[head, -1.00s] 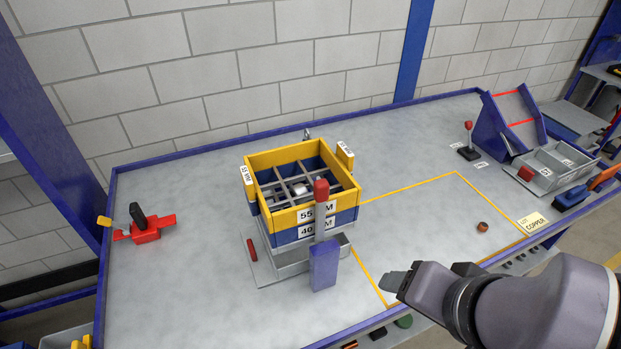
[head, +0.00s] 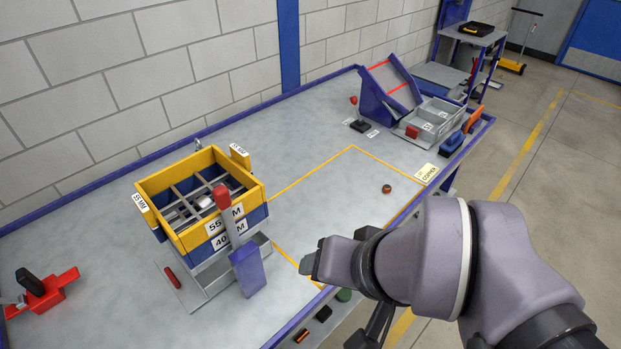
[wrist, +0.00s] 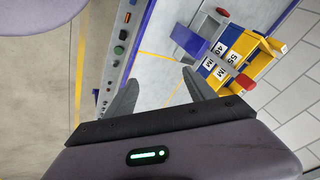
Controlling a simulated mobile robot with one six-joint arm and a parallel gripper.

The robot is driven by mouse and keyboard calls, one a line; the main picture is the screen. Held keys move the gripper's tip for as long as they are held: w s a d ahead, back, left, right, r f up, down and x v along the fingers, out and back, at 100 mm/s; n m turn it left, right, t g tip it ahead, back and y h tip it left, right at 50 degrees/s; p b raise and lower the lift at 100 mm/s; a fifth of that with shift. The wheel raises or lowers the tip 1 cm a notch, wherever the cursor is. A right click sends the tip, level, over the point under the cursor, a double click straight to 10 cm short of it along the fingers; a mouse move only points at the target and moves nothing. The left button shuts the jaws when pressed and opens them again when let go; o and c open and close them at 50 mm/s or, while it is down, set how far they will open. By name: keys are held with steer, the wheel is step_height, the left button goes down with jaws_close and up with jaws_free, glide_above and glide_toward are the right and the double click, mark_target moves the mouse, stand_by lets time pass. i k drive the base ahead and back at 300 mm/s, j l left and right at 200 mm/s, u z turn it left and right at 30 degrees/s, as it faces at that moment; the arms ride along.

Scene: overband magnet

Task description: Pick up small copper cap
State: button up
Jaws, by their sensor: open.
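The small copper cap (head: 387,189) lies on the grey table, inside the yellow-outlined area near its right side, close to the COPPER label (head: 428,173). It does not show in the wrist view. My gripper (head: 309,262) is over the table's front edge, to the left of and nearer than the cap, well apart from it. In the wrist view my gripper (wrist: 160,92) has its two fingers spread with nothing between them.
A yellow and blue sieve stack (head: 205,205) with a red-knobbed lever stands at the left. A blue sloped chute (head: 390,90) and grey bins (head: 430,120) stand at the back right. A red tool (head: 45,292) lies far left. The table around the cap is clear.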

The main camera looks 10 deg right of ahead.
mark_target(387, 189)
steer(key=i+l+u, duration=0.2)
steer(key=l+u, duration=0.3)
steer(key=l, duration=0.5)
steer(key=l+u, duration=0.5)
steer(key=l, duration=0.55)
steer(key=i, duration=0.05)
